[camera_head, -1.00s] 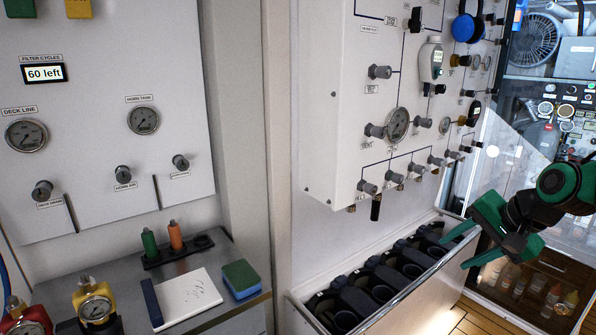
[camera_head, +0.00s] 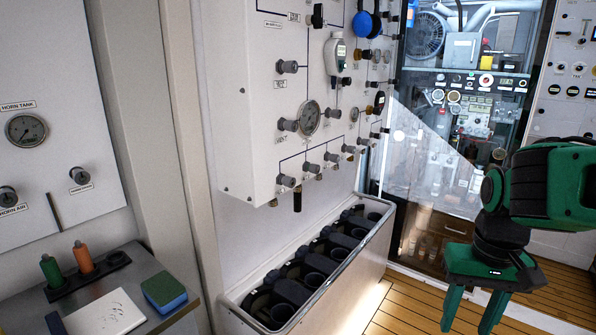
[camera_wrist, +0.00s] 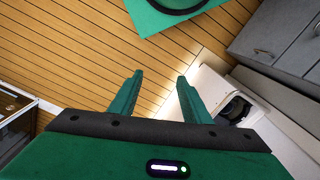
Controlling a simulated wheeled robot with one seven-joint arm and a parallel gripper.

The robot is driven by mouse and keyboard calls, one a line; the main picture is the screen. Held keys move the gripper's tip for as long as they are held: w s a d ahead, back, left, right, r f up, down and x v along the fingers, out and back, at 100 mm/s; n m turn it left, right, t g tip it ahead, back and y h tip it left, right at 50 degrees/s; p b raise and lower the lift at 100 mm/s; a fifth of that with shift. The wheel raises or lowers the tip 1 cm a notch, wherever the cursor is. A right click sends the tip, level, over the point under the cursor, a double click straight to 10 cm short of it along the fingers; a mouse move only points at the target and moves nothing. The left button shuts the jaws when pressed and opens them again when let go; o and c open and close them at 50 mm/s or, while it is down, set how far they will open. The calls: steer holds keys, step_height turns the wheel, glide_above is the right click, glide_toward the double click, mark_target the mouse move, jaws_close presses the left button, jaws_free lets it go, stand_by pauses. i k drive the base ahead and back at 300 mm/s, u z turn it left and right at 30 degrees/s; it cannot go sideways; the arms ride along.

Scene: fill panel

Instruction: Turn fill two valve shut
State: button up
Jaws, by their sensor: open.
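The white fill panel (camera_head: 258,120) stands in the middle of the head view. A row of grey valve knobs runs along its lower edge, among them a near knob (camera_head: 287,181), a second knob (camera_head: 311,168) and a third knob (camera_head: 330,158). Their labels are too small to read, so I cannot tell which is fill two. My green gripper (camera_head: 472,312) is at the lower right, well apart from the panel, fingers pointing down. In the wrist view my gripper (camera_wrist: 159,80) is open and empty above the plank floor (camera_wrist: 75,50).
A long bin (camera_head: 235,298) with black holders juts out below the panel. A grey counter (camera_head: 170,325) with a sponge (camera_head: 164,291) is at lower left. A glass door (camera_head: 430,160) stands behind my arm. Wooden floor (camera_head: 400,310) lies open between bin and gripper.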

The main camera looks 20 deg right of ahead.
mark_target(314, 169)
steer(key=k, duration=1.3)
steer(key=z, duration=0.4)
steer(key=i, duration=1.6)
steer(key=z, duration=0.15)
